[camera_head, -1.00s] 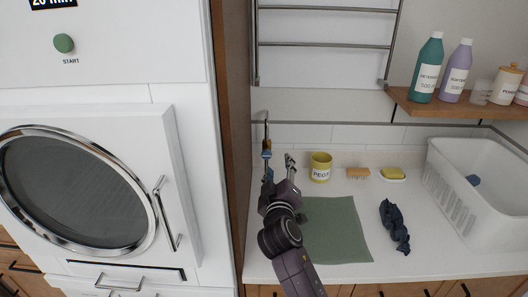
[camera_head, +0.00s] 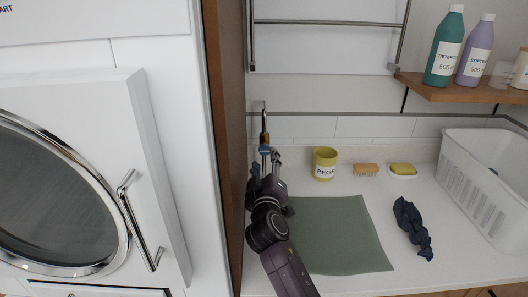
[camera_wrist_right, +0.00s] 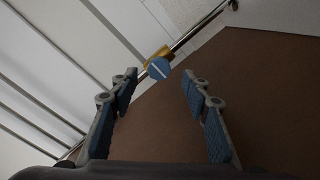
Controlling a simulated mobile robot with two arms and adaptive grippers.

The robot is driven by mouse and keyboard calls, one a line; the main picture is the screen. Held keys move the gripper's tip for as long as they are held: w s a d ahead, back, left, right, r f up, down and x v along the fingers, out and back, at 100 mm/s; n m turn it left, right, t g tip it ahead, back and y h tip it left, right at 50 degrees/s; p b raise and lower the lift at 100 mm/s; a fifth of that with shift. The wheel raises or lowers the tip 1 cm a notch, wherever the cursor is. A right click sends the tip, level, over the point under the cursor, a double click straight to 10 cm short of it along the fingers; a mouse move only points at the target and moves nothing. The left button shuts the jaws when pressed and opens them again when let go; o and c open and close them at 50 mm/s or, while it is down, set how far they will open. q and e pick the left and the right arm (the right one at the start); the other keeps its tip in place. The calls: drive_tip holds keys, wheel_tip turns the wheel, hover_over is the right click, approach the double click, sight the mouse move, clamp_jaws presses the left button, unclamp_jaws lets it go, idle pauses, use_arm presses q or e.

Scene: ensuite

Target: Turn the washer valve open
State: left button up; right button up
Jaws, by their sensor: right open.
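The washer valve is a blue round handle with a pale stripe on a brass body, on a thin metal pipe by the wooden side panel. In the right wrist view the valve handle (camera_wrist_right: 159,69) lies ahead, between and beyond my fingertips. My right gripper (camera_wrist_right: 158,85) is open, with nothing between its blue-padded fingers. In the head view the right gripper (camera_head: 264,160) is just below the brass valve body (camera_head: 265,139) and hides part of the valve. Whether any finger touches the handle cannot be told. My left gripper is not in view.
The wooden panel (camera_head: 226,150) stands close left of the gripper. A green mat (camera_head: 335,235), PEGS cup (camera_head: 324,164), brush (camera_head: 366,170), yellow sponge (camera_head: 403,169), dark cloth (camera_head: 412,228) and white basket (camera_head: 470,190) occupy the counter. A drying rack (camera_head: 325,23) hangs above.

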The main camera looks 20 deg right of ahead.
sight(265, 151)
drive_tip(key=x, duration=0.6)
drive_tip(key=shift+w+d+p, duration=0.1)
drive_tip(key=shift+w+p, duration=0.2)
drive_tip(key=shift+p, duration=0.05)
drive_tip(key=shift+c, duration=0.5)
drive_tip(key=c, duration=1.1)
